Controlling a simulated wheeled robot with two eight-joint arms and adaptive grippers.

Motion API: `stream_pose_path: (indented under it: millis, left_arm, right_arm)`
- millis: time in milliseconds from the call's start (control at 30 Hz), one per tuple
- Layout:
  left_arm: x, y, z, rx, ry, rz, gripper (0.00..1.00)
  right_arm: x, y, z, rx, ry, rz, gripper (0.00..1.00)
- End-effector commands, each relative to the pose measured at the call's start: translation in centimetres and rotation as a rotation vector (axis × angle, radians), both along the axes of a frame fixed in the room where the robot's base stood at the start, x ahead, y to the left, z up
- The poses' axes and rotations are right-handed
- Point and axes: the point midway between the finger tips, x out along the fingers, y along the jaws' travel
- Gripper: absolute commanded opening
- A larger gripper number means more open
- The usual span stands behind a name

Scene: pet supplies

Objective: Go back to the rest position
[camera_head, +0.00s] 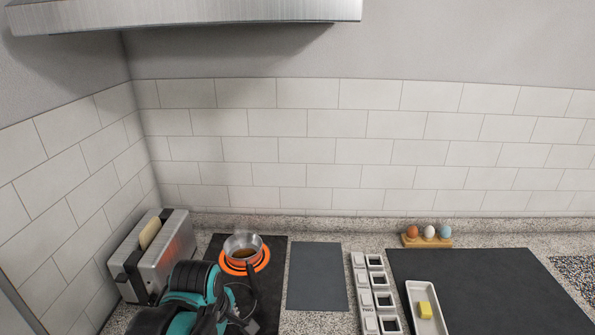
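My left arm comes in at the lower left, teal and black, over the front of the cooktop. Its gripper (243,318) shows only in part at the lower edge, near the dark handle of a small metal pot (244,241). I cannot tell whether the gripper touches that handle or whether it is open or shut. The pot stands on an orange ring (264,262) of the cooktop and has something brown in it. My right gripper is not in view.
A toaster (170,256) with bread (150,233) stands left of my arm. To the right are a grey mat (316,275), a pale block rack (361,281), a black mat (490,290), a white tray (412,296) with a yellow block (425,310), and an egg holder (427,242). A hood (190,14) hangs above.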

Motion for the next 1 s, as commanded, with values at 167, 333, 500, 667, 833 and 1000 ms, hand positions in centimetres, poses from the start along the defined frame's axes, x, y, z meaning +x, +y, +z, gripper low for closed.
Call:
stream_pose_path:
  millis: [167, 333, 500, 667, 833, 1000]
  left_arm:
    - [-2.9, 1.1, -0.6, 0.173, -0.149, -0.502, 0.5]
    - [-4.9, 1.8, -1.6, 0.385, -0.256, -0.919, 0.5]
    - [-5.8, 2.2, -2.3, 0.547, -0.305, -1.171, 0.5]
    - [-6.1, 2.3, -2.5, 0.598, -0.316, -1.245, 0.5]
    - [-6.1, 2.3, -2.5, 0.598, -0.316, -1.245, 0.5]
    - [-6.1, 2.3, -2.5, 0.598, -0.316, -1.245, 0.5]
  right_arm:
    - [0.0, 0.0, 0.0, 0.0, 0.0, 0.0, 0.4]
    - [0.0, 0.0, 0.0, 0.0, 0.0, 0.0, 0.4]
    - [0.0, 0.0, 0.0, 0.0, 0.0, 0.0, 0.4]
    - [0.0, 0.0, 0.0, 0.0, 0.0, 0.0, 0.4]
    - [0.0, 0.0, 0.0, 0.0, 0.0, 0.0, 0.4]
    - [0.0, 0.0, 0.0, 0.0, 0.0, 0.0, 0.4]
